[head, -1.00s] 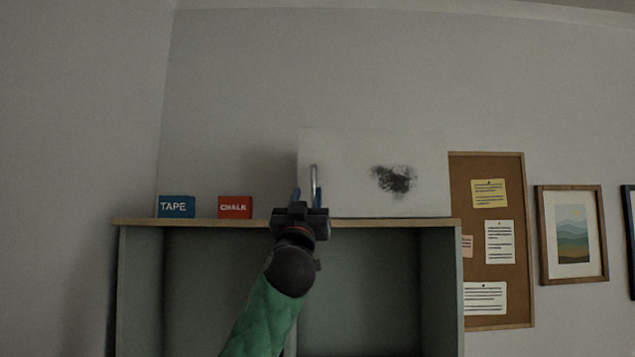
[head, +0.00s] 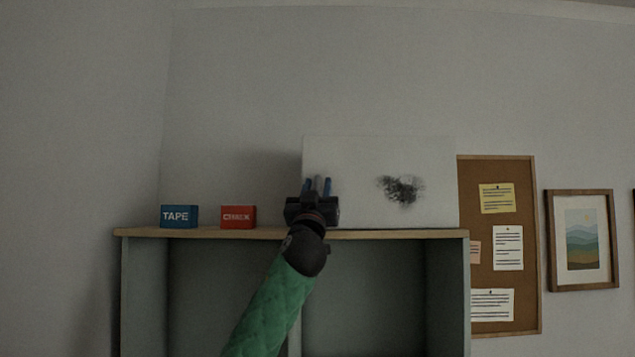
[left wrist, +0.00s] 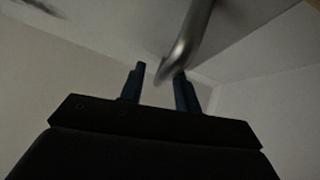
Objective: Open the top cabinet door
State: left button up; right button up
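The top cabinet door (head: 350,165) is a pale flat panel with a dark smudge, standing above the wooden ledge in the head view. It looks shut. Its metal bar handle (head: 318,183) is upright near the door's left edge. In the left wrist view the handle (left wrist: 190,40) comes down from the top, its bent end between the fingertips. My left gripper (head: 318,187) is at the handle, one blue finger on each side. In the left wrist view the fingers (left wrist: 160,75) are apart, with a gap beside the left finger. My right gripper is not in view.
A blue TAPE box (head: 179,216) and a red box (head: 238,217) stand on the ledge (head: 400,234) left of the door. Open grey-green shelving (head: 385,290) lies below. A corkboard (head: 525,250) and a framed picture (head: 582,240) hang at right.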

pick_arm(q)
jog(key=shift+w+d+f, duration=0.1)
jog(key=shift+w, duration=0.25)
jog(key=shift+s, duration=0.15)
grip_shut()
